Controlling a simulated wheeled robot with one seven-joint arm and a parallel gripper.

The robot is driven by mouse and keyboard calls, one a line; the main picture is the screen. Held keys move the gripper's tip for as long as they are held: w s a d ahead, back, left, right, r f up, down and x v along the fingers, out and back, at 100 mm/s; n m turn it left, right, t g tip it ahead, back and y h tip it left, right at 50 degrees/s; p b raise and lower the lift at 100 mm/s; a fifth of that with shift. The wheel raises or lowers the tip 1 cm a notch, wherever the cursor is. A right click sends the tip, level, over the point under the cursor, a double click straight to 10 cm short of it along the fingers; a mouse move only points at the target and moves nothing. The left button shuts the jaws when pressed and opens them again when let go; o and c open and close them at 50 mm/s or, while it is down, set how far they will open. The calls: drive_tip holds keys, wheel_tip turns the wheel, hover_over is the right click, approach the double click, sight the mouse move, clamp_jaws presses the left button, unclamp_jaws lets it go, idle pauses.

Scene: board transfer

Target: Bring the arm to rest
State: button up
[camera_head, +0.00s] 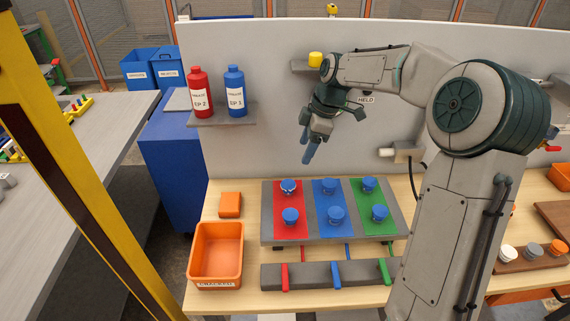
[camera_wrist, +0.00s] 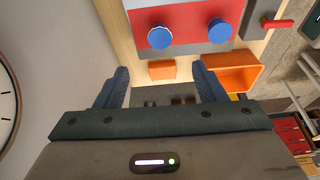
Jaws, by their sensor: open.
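My arm reaches in from the right in the head view, its elbow raised in front of the grey back panel. My gripper (camera_head: 308,145) hangs with its blue fingers downward, above and behind the board (camera_head: 325,239). It is clear of the board. In the wrist view my gripper (camera_wrist: 160,78) is open, the fingers wide apart with nothing between them. The board has red, blue and green strips bearing several blue knobs. Part of the board (camera_wrist: 205,46) and two blue knobs show in the wrist view beyond the fingers.
An orange bin (camera_head: 216,258) and a small orange block (camera_head: 230,204) stand left of the board. Red (camera_head: 200,92) and blue (camera_head: 235,92) bottles stand on a shelf. A grey bar (camera_head: 310,277) with coloured levers lies in front. A yellow post (camera_head: 70,160) stands at left.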

drive_tip(key=s+d+r+m+t+h, duration=0.1)
drive_tip(key=s+d+m, duration=0.2)
drive_tip(key=s+m, duration=0.5)
drive_tip(key=s+d+r+m+t+h, duration=0.1)
drive_tip(key=s+m, duration=0.8)
drive_tip(key=s, duration=1.2)
drive_tip(key=d+t+h, duration=0.1)
drive_tip(key=d, duration=0.1)
drive_tip(key=shift+d+r+m, duration=0.15)
drive_tip(key=shift+d+m, duration=0.15)
drive_tip(key=shift+d, duration=0.1)
